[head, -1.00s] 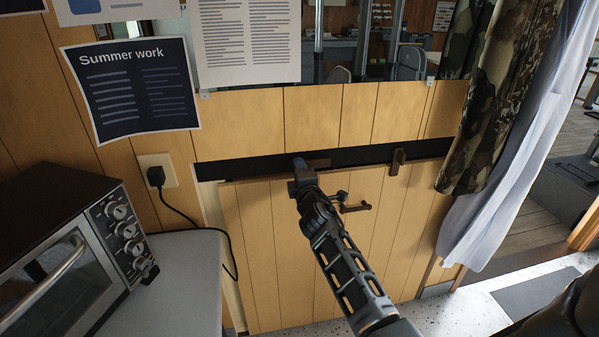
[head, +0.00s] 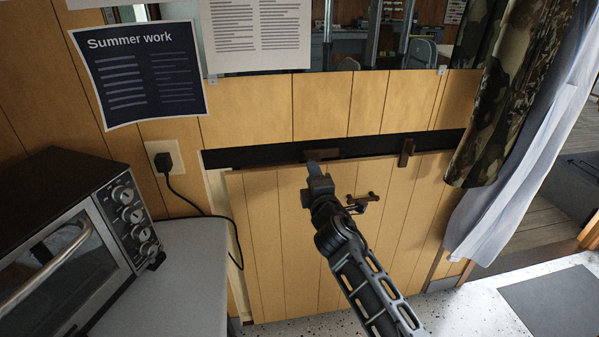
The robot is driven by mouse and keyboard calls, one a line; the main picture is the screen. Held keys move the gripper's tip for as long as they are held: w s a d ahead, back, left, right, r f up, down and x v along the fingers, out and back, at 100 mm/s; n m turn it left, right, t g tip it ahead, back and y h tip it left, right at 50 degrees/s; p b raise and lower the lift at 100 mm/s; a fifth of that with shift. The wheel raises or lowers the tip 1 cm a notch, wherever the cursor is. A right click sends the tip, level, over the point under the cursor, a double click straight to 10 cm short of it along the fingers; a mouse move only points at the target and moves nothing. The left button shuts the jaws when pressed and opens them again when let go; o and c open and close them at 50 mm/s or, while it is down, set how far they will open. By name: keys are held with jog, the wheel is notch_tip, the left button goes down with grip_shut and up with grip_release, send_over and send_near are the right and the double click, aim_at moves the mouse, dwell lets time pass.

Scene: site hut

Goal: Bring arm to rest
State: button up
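My arm reaches up from the bottom of the head view toward the wood-panelled wall. My gripper (head: 315,168) is at its far end, in front of the top edge of a lower wood panel (head: 275,240). Its fingertips lie against the dark strip beside a small brown bracket (head: 322,155), and I cannot tell whether they touch it. I see the gripper from behind and edge-on, so its opening is hidden. No held object shows.
A toaster oven (head: 75,255) stands on a grey table (head: 190,275) at the left, its cord running to a wall outlet (head: 172,157). A second brown bracket (head: 406,152) sits right of the gripper. Curtains (head: 510,100) hang at the right. Speckled floor (head: 465,315) shows lower right.

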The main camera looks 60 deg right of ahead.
jog(key=s+a+f+m+t+y, duration=0.1)
jog(key=s+a+f+y, duration=0.1)
jog(key=s+a, duration=0.35)
jog(key=s+a+f+t+y, duration=0.1)
jog(key=s+a+f+y, duration=0.15)
jog(key=a, duration=0.65)
jog(key=s+a+f+m+t+y, duration=0.1)
jog(key=s+a+f+y, duration=0.15)
jog(key=a, duration=0.45)
jog(key=s+a+r+m+y, duration=0.3)
jog(key=s+a+r, duration=0.2)
jog(key=s+a, duration=0.2)
jog(key=s+a+r+m+y, duration=0.3)
jog(key=s+a+r, duration=0.3)
jog(key=s, duration=0.6)
jog(key=shift+a+y, duration=0.3)
jog(key=shift+a, duration=0.7)
jog(key=shift+s, duration=0.1)
